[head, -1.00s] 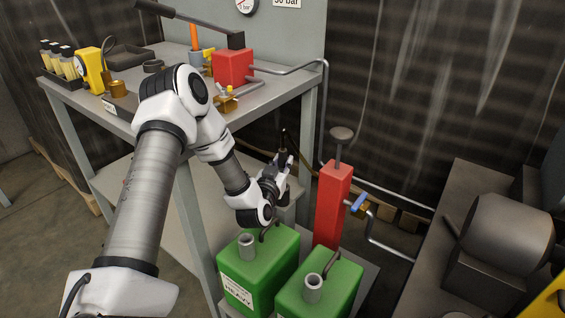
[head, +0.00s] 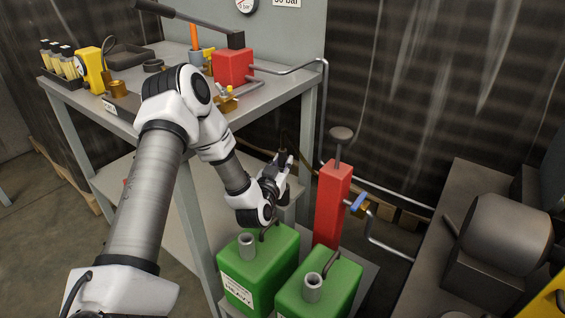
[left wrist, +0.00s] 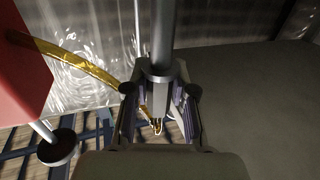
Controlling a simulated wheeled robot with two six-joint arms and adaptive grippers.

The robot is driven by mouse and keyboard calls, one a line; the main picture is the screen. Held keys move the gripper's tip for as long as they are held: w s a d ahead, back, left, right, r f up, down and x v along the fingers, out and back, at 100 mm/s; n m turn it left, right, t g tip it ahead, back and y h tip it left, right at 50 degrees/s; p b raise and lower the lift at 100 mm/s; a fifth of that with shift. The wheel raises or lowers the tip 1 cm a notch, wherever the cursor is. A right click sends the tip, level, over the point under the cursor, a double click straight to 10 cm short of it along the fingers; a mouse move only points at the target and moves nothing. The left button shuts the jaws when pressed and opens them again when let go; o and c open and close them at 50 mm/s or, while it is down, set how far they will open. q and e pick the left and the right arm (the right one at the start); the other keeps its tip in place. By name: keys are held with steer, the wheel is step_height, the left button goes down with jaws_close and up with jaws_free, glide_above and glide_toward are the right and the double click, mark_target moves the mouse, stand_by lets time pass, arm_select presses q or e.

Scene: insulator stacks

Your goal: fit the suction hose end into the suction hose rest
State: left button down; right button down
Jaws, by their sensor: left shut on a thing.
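My left gripper (head: 284,168) is over the lower shelf side of the bench, behind the green cans and left of the red pump column. In the left wrist view my left gripper (left wrist: 160,112) is shut on a grey upright tube with a collar, which I take to be the suction hose end (left wrist: 160,68). An amber hose (left wrist: 75,58) runs from the red block toward the jaws; its lower part shows between the fingers. In the head view the held piece is small and dark, mostly hidden by the gripper. I cannot tell which part is the suction hose rest. My right gripper is out of view.
Two green cans (head: 262,268) with grey necks stand close in front of the gripper. The red pump column (head: 332,205) with a blue-handled valve (head: 356,203) stands to the right. The bench top (head: 178,62) holds a red block (head: 233,66) and small fittings.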

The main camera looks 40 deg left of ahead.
arm_select(q)
steer(key=shift+f+b, duration=0.95)
steer(key=shift+f, duration=0.4)
steer(key=c, duration=0.9)
jaws_free()
steer(key=v, duration=0.7)
steer(key=shift+s+d, duration=0.1)
steer(key=shift+s, duration=0.1)
